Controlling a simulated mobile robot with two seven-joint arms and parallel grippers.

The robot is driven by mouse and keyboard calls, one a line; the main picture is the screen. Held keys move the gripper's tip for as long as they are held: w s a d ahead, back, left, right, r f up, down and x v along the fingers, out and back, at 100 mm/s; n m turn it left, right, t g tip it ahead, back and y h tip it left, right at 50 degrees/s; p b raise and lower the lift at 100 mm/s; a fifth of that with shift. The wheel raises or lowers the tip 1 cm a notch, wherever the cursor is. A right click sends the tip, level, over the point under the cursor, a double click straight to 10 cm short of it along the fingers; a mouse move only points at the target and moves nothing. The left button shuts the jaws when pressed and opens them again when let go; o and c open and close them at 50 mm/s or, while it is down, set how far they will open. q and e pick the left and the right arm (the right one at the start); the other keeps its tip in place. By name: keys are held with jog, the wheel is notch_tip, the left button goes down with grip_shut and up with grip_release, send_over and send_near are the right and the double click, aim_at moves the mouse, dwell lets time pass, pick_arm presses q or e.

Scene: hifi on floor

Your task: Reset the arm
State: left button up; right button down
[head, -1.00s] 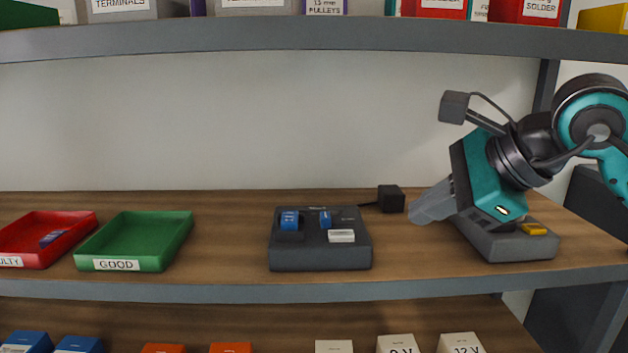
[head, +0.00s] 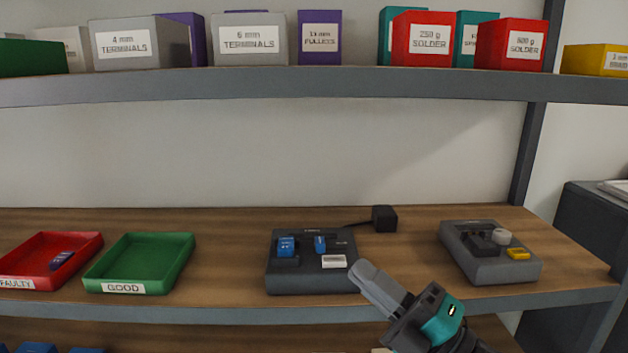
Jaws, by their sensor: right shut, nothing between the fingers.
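My right gripper (head: 372,284) comes in from the lower right of the head view. Its grey fingers are shut with nothing between them, and they point up and left at the front edge of the middle shelf. The fingertips show close to the right front corner of a dark grey device (head: 310,283) with two blue parts (head: 286,246) and a white label. I cannot tell whether they touch it. My left gripper is not in view.
A second grey device (head: 490,266) with a yellow button stands at the shelf's right. A green GOOD tray (head: 140,262) is empty; a red FAULTY tray (head: 40,250) holds a blue part (head: 62,261). A black block (head: 384,218) stands behind. Labelled boxes (head: 249,40) fill the upper shelf.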

jog(key=d+f+m+t+h+p, duration=0.1)
jog(key=d+f+m+t+h, duration=0.4)
jog(key=f+m+h, duration=0.6)
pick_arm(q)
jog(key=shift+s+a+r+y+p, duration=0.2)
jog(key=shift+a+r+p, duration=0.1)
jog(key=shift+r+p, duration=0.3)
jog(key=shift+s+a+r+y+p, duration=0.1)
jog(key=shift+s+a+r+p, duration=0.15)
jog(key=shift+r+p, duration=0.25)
pick_arm(e)
jog(key=s+d+f+m+g+h, duration=0.2)
jog(key=s+f+m+g+h, duration=0.1)
jog(key=s+f+m, duration=0.4)
jog(key=s+d+f+m+g+h, duration=0.2)
jog(key=s+f+m, duration=0.5)
jog(key=f, duration=0.6)
jog(key=d+m+g, duration=0.1)
jog(key=g, duration=0.1)
jog(key=shift+d+g+h, duration=0.2)
jog(key=shift+g+h, duration=0.2)
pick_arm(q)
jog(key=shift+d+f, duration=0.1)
pick_arm(e)
jog(key=shift+w, duration=0.1)
